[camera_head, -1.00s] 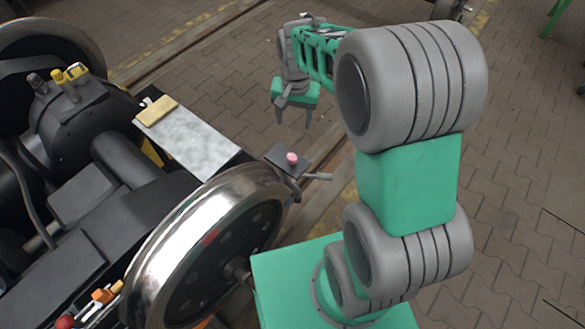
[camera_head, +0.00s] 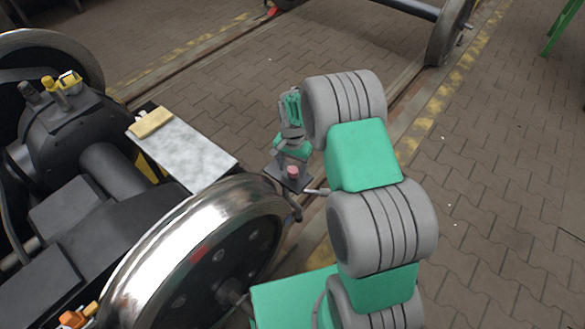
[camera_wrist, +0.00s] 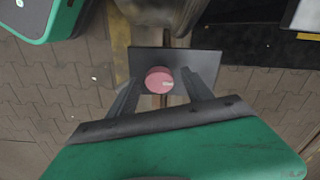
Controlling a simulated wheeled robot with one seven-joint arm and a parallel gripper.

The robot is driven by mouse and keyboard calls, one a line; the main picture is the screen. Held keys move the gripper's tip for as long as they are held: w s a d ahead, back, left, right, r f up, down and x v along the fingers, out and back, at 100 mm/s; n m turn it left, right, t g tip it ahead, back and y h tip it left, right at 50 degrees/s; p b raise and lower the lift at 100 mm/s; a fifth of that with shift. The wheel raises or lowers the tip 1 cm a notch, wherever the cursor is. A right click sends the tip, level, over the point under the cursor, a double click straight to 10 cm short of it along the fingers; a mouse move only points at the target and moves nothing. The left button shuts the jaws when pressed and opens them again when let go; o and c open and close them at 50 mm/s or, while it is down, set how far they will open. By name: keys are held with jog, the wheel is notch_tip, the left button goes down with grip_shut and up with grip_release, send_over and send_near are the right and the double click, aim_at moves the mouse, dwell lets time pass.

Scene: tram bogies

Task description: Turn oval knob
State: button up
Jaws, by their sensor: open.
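The oval knob (camera_head: 293,171) is a small pink, rounded knob on a dark flat plate (camera_head: 302,185) beside the shiny wheel. In the wrist view the knob (camera_wrist: 159,80) lies between the two finger tips of my gripper (camera_wrist: 158,83), on the dark plate (camera_wrist: 205,62). My gripper is open, with one finger on each side of the knob. Gaps show between the fingers and the knob, and I cannot tell whether either touches it. In the head view my gripper (camera_head: 290,160) is partly hidden and sits just behind and above the knob.
The large metal wheel (camera_head: 185,245) stands left of the plate. A grey-topped table (camera_head: 185,150) with a tan block (camera_head: 151,123) lies further left. A grey lever (camera_head: 317,192) sticks out right of the plate. Paved floor at the right is clear.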

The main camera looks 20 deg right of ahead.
jog(key=shift+c, duration=0.5)
grip_shut()
